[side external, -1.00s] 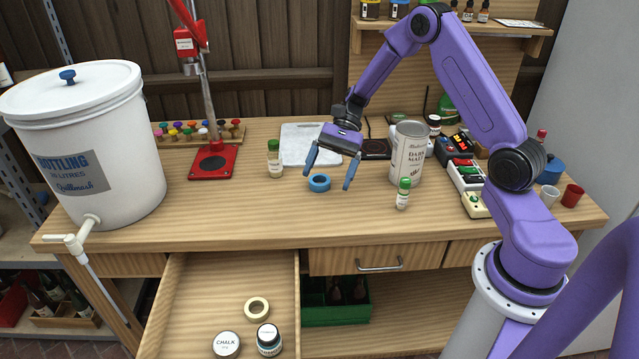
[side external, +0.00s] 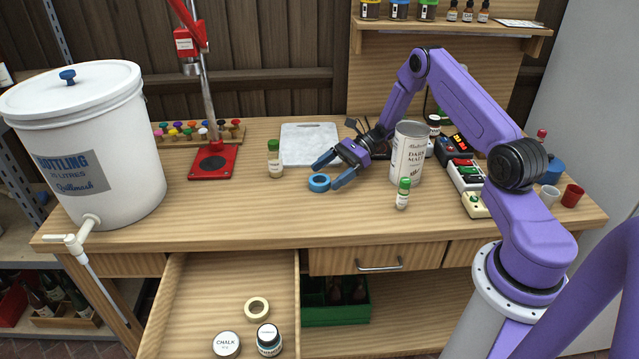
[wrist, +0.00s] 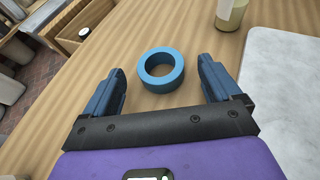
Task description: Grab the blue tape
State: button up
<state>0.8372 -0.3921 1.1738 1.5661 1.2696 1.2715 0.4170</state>
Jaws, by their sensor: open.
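The blue tape (side external: 319,183) is a small ring lying flat on the wooden bench top. In the wrist view the blue tape (wrist: 161,70) lies ahead of my fingers, centred on the gap between them. My gripper (side external: 327,172) is open and empty, low over the bench, with its blue fingers pointing left toward the tape. In the wrist view the two fingertips of my gripper (wrist: 162,72) stand on either side of the gap, with bare wood showing between each finger and the tape.
A green-capped bottle (side external: 275,160) stands behind and left of the tape. A white board (side external: 309,138) lies behind. A large tin (side external: 408,155) and a small green-capped bottle (side external: 403,194) stand to the right. An open drawer (side external: 190,300) is below. Bench left of the tape is clear.

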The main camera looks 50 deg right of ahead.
jog(key=shift+x, duration=1.05)
jog(key=c, duration=1.1)
jog(key=shift+c, duration=0.2)
